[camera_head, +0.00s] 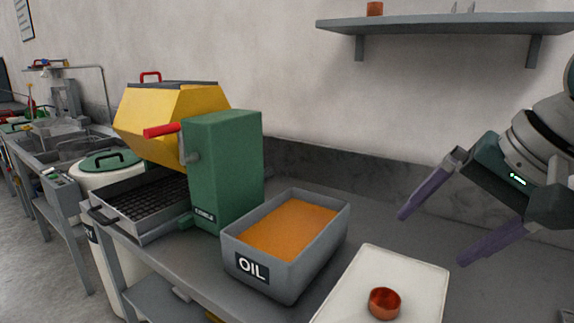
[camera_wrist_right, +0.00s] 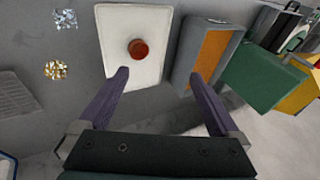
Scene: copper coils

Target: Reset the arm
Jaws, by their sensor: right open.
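My right gripper (camera_head: 432,236) is open and empty, held above the bench at the right of the head view. Its two purple fingers (camera_wrist_right: 158,88) are spread wide in the right wrist view. A small copper piece (camera_head: 384,303) rests on a white tray (camera_head: 403,262) in front of it and to its left. The same copper piece shows in the right wrist view (camera_wrist_right: 138,49), beyond the fingertips and apart from them. My left gripper is not in view.
A grey bin marked OIL (camera_head: 285,277) stands left of the tray. A green and yellow machine (camera_head: 222,165) with a red handle stands behind it. A wall shelf (camera_head: 450,22) hangs above. Two shiny piles (camera_wrist_right: 56,69) lie on the bench beside the tray.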

